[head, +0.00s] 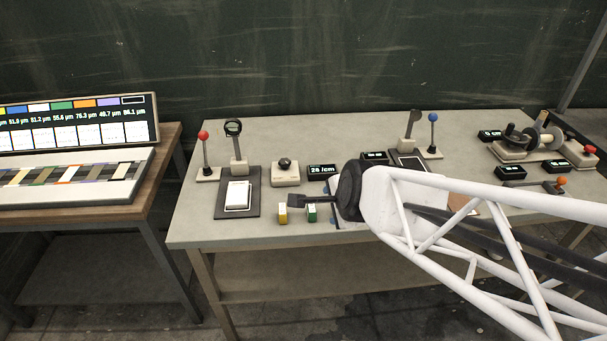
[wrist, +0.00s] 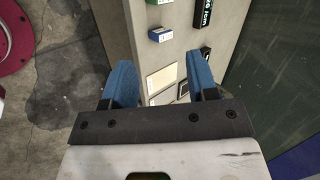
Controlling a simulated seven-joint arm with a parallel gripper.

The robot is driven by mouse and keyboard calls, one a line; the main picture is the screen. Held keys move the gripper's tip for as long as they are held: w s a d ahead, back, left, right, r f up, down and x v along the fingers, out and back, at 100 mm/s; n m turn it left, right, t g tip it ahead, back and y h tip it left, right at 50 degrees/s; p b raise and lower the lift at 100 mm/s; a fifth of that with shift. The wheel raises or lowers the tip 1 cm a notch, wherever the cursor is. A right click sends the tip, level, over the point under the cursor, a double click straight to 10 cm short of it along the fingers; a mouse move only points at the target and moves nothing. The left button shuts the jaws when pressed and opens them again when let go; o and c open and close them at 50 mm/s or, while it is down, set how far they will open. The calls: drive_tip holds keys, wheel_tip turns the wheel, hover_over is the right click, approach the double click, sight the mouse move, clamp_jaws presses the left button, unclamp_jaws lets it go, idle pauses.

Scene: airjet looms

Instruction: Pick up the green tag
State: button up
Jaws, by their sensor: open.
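The green tag (head: 312,213) is a small white block with a green face, standing near the front edge of the grey table in the head view. A dark part of my arm's end lies just above it in that picture. In the wrist view the green tag (wrist: 157,2) is cut off by the top edge. My gripper (wrist: 162,84) has its two blue fingers wide apart, with nothing held between them. The tag lies beyond the fingertips, not between them. In the head view my arm's end hides the table to the right of the tag.
A yellow tag (head: 283,214) stands just left of the green one. A blue tag (wrist: 160,34) shows in the wrist view. Behind are a dark stand with white cards (head: 238,195), a knob box (head: 285,174), a display (head: 322,172) and a red-topped lever (head: 205,152).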

drive_tip(key=w+a+f+m+t, duration=0.3)
drive_tip(key=w+f+m, duration=0.35)
drive_tip(key=m, duration=0.35)
drive_tip(key=m+t+h, duration=0.2)
drive_tip(key=m, duration=0.7)
approach(312, 211)
drive_tip(key=x, duration=0.4)
drive_tip(key=shift+w+a+f+m+t, duration=0.1)
drive_tip(key=shift+w+f+m+t, duration=0.2)
drive_tip(key=shift+m, duration=0.4)
drive_tip(key=shift+x, duration=1.25)
drive_tip(key=shift+f, duration=0.1)
drive_tip(key=shift+x, duration=2.55)
drive_tip(key=shift+c, duration=0.4)
